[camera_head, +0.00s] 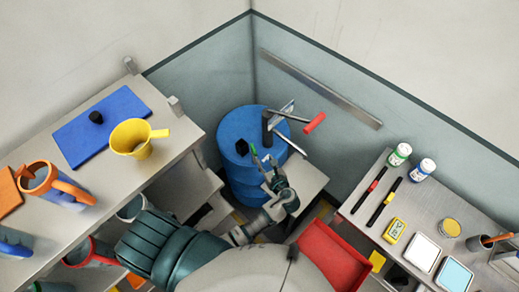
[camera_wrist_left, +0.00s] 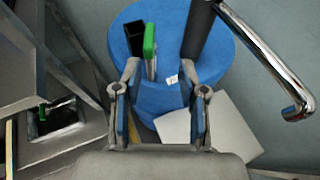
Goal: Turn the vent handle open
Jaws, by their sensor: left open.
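A blue drum (camera_head: 232,130) stands in the corner, and its top also shows in the left wrist view (camera_wrist_left: 215,60). A small upright green handle (camera_head: 253,149) on a metal stem is at the drum top; I take it as the vent handle (camera_wrist_left: 149,40). Beside it is a black block (camera_head: 241,147). My left gripper (camera_head: 266,160) is open over the drum's near side. In the wrist view, the green handle appears just beyond the fingertips (camera_wrist_left: 160,72), nearer the left finger. I cannot tell whether they touch. My right gripper is not in view.
A dark pump post (camera_head: 267,128) with a chrome spout (camera_wrist_left: 270,60) and red grip (camera_head: 315,123) rises close right of the handle. A left bench (camera_head: 60,135) holds a yellow jug (camera_head: 132,139). A right bench (camera_head: 380,220) holds bottles and pens.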

